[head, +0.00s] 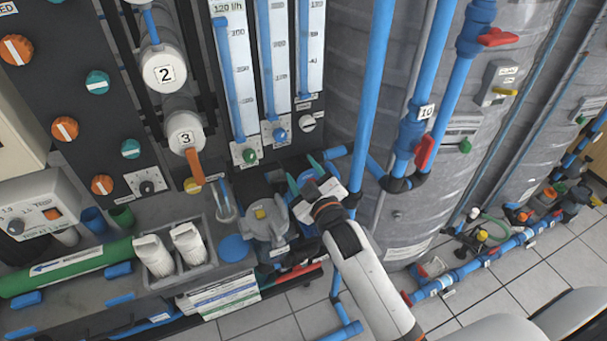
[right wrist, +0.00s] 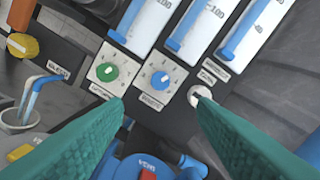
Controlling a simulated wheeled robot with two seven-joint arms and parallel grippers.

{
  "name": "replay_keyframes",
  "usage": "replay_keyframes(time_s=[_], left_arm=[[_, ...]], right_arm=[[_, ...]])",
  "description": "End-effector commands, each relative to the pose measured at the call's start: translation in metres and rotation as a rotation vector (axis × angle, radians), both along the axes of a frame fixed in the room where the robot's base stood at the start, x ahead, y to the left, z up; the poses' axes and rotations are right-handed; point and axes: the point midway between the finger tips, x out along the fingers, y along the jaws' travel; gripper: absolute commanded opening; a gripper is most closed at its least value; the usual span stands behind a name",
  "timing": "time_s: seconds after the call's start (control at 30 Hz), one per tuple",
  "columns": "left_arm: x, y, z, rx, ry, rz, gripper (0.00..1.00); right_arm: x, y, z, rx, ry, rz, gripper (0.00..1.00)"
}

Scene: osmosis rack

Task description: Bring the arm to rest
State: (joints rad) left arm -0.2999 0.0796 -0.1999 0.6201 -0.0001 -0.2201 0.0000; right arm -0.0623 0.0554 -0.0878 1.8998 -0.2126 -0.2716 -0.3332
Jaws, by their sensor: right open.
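My right gripper (head: 304,174) is open, with its two green fingers spread apart and nothing between them. The white right arm (head: 372,285) reaches in from the lower right of the head view. The gripper is in front of the rack, below the flow meter tubes and beside a grey pump housing (head: 265,222). In the right wrist view the open fingers (right wrist: 160,100) point toward a green knob (right wrist: 107,72), a blue knob (right wrist: 160,82) and a white knob (right wrist: 200,95). The right fingertip overlaps the white knob in the picture; I cannot tell whether they touch. My left gripper is not in view.
Blue vertical pipes (head: 374,80) with a red valve handle (head: 425,152) stand close to the right of the gripper. Large grey tanks (head: 480,110) stand behind them. White filter housings (head: 188,243) sit at the lower left. The tiled floor (head: 485,300) at the lower right has open room.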

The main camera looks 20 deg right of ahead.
Motion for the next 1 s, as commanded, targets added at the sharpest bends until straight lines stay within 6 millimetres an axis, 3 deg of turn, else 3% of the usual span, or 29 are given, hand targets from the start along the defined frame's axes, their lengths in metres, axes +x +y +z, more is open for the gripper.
replay_keyframes(time_s=[0.43,0.57,0.67,0.8,1.0], left_arm=[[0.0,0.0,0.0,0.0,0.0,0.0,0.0],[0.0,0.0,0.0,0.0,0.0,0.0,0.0],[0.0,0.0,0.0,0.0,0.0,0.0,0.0],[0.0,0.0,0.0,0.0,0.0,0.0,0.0],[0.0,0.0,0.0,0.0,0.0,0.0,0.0]], right_arm=[[0.0,0.0,0.0,0.001,0.002,0.0,0.52],[-0.011,-0.002,-0.012,0.025,0.067,-0.011,0.52],[-0.038,-0.006,-0.037,0.08,0.218,-0.038,0.52],[-0.1,-0.008,-0.078,0.185,0.515,-0.096,0.52],[-0.177,-0.007,-0.107,0.275,0.819,-0.164,0.52]])
